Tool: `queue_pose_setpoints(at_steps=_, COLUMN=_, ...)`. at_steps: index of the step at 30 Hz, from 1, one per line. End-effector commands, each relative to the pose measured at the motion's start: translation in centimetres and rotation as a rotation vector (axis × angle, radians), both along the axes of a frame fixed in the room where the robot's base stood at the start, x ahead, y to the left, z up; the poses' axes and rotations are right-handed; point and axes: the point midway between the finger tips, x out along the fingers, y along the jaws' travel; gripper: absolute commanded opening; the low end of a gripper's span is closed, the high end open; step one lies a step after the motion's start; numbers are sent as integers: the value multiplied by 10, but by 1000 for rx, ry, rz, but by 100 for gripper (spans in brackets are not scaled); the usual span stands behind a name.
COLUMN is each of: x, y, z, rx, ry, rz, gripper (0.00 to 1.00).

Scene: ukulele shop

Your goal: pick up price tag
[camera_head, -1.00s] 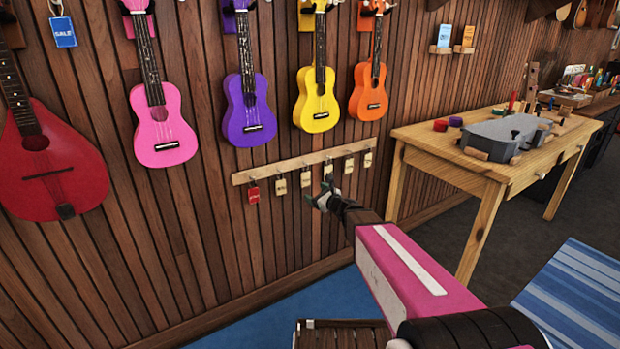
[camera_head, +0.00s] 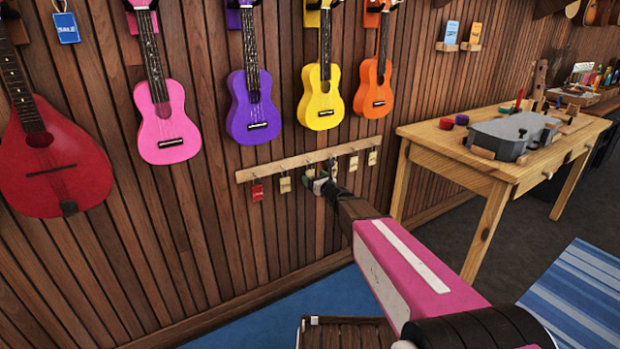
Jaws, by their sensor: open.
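A pale wooden rail (camera_head: 272,169) on the plank wall holds a row of small hanging tags. A red tag (camera_head: 257,192) hangs at its left end, with a cream tag (camera_head: 285,185) beside it. Farther right hang more cream tags, one near the middle right (camera_head: 353,163) and one at the right end (camera_head: 372,157). My gripper (camera_head: 317,184) is open, just below the middle of the rail. It is at the middle tags and partly covers them. I cannot tell whether it touches one or whether a tag is between its fingers.
Pink (camera_head: 167,120), purple (camera_head: 254,100), yellow (camera_head: 321,95) and orange (camera_head: 374,90) ukuleles hang above the rail. A red teardrop-shaped instrument (camera_head: 52,165) hangs at left. A wooden workbench (camera_head: 470,165) stands right of my arm. A slatted wooden seat (camera_head: 345,333) is low in front.

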Motion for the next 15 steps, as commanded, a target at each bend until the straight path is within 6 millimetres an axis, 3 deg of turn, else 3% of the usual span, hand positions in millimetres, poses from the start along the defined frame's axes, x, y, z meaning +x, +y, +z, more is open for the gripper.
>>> queue_pose_setpoints(at_steps=6, x=29, y=18, z=1, rx=-1, ry=-1, rz=0, gripper=79)
queue_pose_setpoints(at_steps=15, x=32, y=21, z=2, rx=-1, ry=-1, rz=0, gripper=79)
